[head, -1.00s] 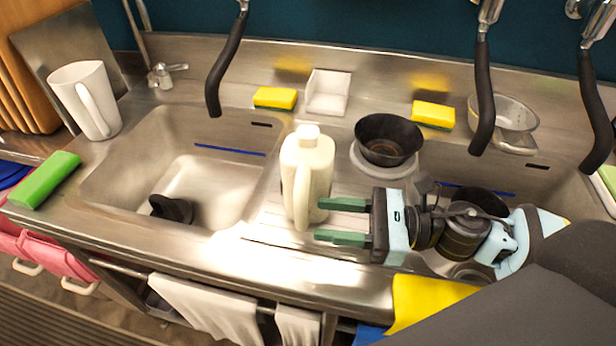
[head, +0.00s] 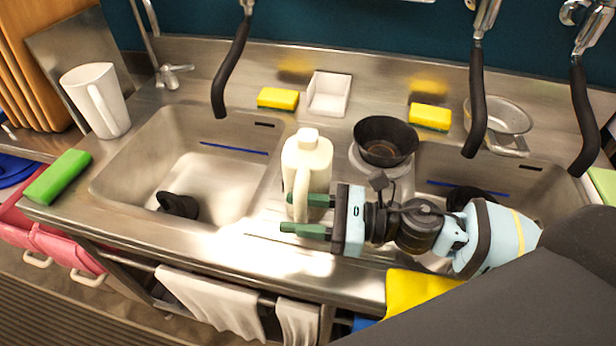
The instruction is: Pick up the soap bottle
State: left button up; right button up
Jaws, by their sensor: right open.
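The soap bottle (head: 306,165) is a cream-white jug with a side handle and a small cap. It stands upright on the steel divider between the two sink basins. My right gripper (head: 292,215) comes in from the right and is open, with two green fingers pointing left. The upper finger overlaps the bottle's lower part in the picture, and the lower finger lies just in front of its base. I cannot tell whether either finger touches the bottle. My left gripper is not in view.
A black bowl (head: 384,141) sits behind the bottle to the right. Yellow sponges (head: 278,98) and a white holder (head: 328,94) line the back ledge. A white pitcher (head: 97,100) and green block (head: 58,177) are at left. Black hoses hang over the sink. The left basin (head: 205,170) is mostly free.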

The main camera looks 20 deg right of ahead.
aim_at(300, 197)
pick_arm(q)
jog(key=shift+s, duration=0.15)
pick_arm(e)
jog(key=shift+c, duration=0.7)
grip_shut()
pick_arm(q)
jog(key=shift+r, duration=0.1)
pick_arm(e)
jog(key=shift+r, duration=0.1)
jog(key=shift+r, duration=0.55)
notch_tip(300, 197, up, 3)
jog(key=shift+f+p, duration=0.15)
jog(key=shift+p, duration=0.3)
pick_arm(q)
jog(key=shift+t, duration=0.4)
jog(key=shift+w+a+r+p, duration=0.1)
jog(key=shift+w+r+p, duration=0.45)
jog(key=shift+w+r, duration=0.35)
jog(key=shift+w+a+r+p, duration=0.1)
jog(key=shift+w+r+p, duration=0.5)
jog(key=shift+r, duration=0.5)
pick_arm(e)
jog(key=s+d+r, duration=0.1)
jog(key=s+d, duration=0.2)
jog(key=s, duration=1.2)
jog(key=shift+s, duration=0.3)
